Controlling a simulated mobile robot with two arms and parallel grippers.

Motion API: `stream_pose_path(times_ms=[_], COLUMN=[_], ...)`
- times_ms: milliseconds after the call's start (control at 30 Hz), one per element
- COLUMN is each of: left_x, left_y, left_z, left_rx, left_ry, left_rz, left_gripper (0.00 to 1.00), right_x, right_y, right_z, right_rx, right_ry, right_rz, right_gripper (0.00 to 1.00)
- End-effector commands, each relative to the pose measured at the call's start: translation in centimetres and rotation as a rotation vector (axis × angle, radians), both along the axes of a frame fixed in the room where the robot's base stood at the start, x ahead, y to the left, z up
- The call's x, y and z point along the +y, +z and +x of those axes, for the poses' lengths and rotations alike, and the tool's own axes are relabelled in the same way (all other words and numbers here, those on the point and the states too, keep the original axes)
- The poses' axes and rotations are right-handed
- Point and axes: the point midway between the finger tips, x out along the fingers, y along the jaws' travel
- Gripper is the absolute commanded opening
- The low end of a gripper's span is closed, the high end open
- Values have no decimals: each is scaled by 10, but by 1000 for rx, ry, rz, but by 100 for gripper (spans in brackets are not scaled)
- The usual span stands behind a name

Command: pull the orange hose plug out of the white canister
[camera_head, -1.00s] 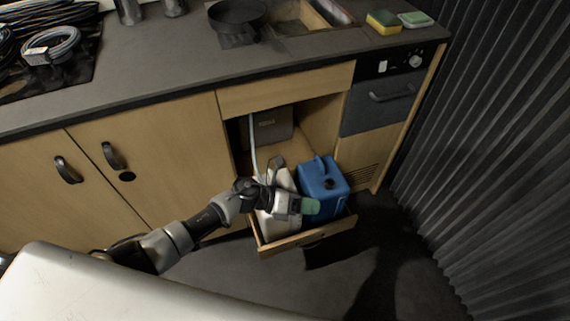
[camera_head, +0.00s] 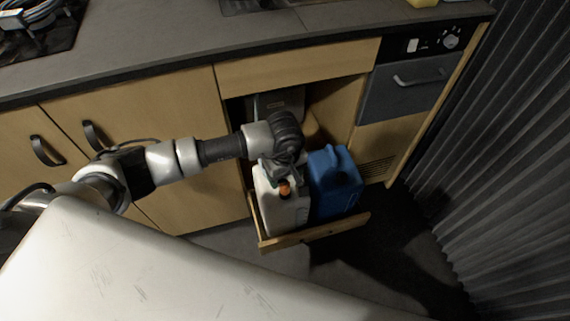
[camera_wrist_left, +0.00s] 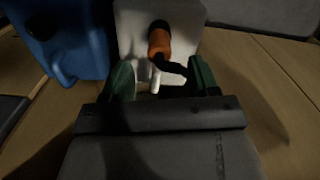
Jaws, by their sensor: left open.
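The white canister (camera_head: 285,215) stands upright in the pulled-out drawer. Its orange hose plug (camera_head: 284,188) shows on top, just below my left gripper (camera_head: 279,168). In the left wrist view the orange plug (camera_wrist_left: 159,44) sits on the white canister (camera_wrist_left: 131,20), with a dark ring at its far end. The two green fingertips of my left gripper (camera_wrist_left: 162,80) are spread, one on each side of the plug's line, with the plug mostly beyond them. The fingers do not appear to touch the plug. My right gripper is not in view.
A blue canister (camera_head: 335,185) stands close to the right of the white one. The drawer's front board (camera_head: 315,232) is low at the front. The countertop (camera_head: 190,55) overhangs behind, and a ribbed dark curtain (camera_head: 500,180) is at the right.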

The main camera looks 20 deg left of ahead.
Motion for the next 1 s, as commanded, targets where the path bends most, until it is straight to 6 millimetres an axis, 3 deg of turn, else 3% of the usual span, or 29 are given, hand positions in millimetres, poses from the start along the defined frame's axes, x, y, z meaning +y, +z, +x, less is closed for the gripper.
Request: stream_pose_path(times_ms=[100, 300, 667, 1000], left_x=[0, -1, 0, 0], left_y=[-22, -41, -46, -45], left_z=[-1, 0, 0, 0], left_rx=[3, 1, 0, 1], left_ry=[2, 1, 2, 2], left_rz=[0, -2, -1, -2], left_gripper=[60, 60, 60, 9], right_x=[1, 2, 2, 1], right_y=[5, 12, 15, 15], right_z=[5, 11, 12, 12], right_rx=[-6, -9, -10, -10], right_ry=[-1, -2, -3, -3], right_rz=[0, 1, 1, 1], right_gripper=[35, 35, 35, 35])
